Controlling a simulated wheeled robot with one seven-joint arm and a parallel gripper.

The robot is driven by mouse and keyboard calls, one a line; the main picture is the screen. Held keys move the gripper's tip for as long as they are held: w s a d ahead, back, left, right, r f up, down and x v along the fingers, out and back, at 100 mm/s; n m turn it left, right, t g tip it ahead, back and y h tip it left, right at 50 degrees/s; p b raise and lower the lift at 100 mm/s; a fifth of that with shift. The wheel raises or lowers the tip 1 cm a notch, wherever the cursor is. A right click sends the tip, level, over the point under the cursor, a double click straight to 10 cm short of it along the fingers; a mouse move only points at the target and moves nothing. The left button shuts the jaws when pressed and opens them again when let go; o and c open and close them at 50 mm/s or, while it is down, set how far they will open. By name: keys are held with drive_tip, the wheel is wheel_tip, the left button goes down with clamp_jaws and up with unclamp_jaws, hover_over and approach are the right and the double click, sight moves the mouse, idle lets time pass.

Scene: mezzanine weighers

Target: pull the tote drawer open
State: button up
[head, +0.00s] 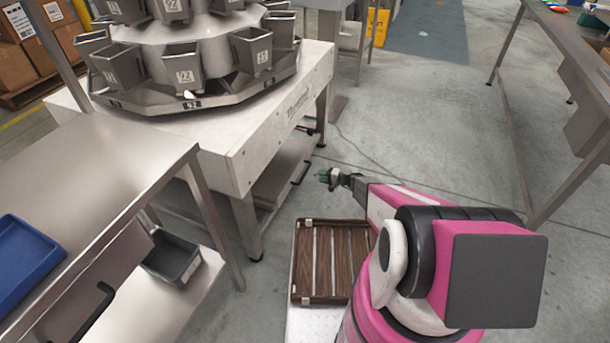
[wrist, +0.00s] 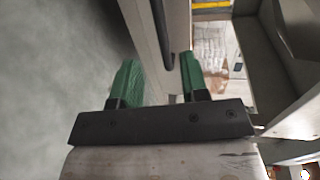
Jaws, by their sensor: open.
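A low grey drawer (head: 284,178) sits under the weigher's table, with a black bar handle (head: 302,172) on its front. I cannot tell if it is fully shut. My gripper (head: 326,176) has green fingers and is just right of that handle, apart from it in the head view. In the wrist view my gripper (wrist: 158,84) is open, with a finger either side of the pale drawer front (wrist: 178,45). The black handle (wrist: 163,38) runs lengthwise ahead of the fingertips, between their lines. Nothing is held. The drawer's inside is hidden.
The weigher (head: 190,60) stands on its white table (head: 250,130). A steel bench (head: 110,160) at left holds a blue tray (head: 22,262) and has another black handle (head: 92,314); a grey tote (head: 170,258) is beneath. A brown slatted crate (head: 331,262) lies near my base. Floor right of the drawer is clear.

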sight(305, 173)
drive_tip(key=x, duration=1)
clamp_jaws()
